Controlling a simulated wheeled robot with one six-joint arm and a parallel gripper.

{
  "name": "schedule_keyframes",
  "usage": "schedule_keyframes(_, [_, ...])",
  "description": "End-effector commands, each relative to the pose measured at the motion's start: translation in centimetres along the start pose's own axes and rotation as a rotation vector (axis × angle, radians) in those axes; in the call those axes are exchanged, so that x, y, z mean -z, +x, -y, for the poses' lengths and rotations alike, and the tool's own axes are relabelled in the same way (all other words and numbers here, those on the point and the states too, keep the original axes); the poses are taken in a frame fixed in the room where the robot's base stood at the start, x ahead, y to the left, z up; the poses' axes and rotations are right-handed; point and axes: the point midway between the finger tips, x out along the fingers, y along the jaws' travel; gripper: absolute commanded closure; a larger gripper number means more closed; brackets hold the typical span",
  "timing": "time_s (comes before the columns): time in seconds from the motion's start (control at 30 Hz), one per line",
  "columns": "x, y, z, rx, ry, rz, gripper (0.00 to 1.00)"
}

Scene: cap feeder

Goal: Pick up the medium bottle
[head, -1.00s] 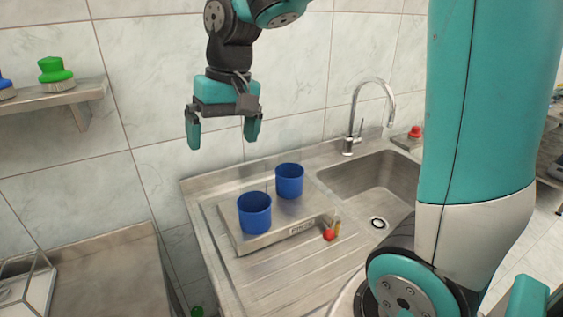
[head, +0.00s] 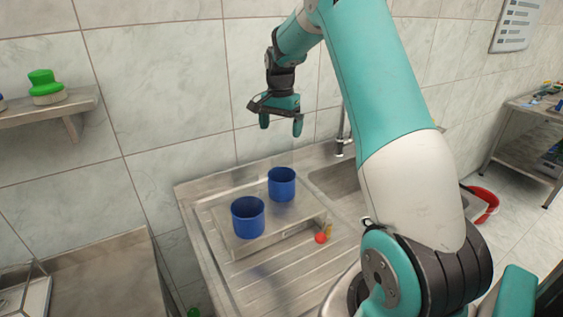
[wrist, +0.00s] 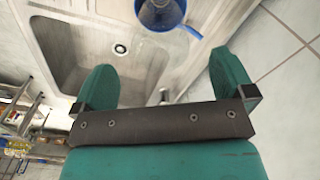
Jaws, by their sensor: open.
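I cannot make out a medium bottle for sure in either view. Two blue cups stand on a low metal stand (head: 280,237) on the sink's drainboard: a front cup (head: 248,218) and a rear cup (head: 282,185). My gripper (head: 281,127) hangs above and behind the rear cup, fingers pointing down, open and empty.
A small red item (head: 321,238) with a yellow one beside it lies at the stand's front right corner. The sink basin (wrist: 75,65) and tap (head: 342,135) are to the right. A wall shelf (head: 60,110) holds a green-topped object (head: 44,86). The front drainboard is clear.

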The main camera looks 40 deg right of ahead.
Motion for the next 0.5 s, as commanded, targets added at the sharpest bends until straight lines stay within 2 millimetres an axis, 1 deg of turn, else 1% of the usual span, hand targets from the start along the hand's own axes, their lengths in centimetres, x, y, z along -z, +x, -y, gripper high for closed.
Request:
schedule_keyframes(0.1, [0.0, 1.5, 0.0, -0.001, -0.001, 0.001, 0.00])
schedule_keyframes(0.27, [0.1, 2.5, 0.0, 0.000, -0.001, 0.001, 0.00])
schedule_keyframes(0.37, [0.2, 3.5, -0.1, -0.003, 0.000, 0.003, 0.00])
schedule_keyframes(0.5, [0.5, 5.8, -0.1, -0.003, 0.000, 0.003, 0.00])
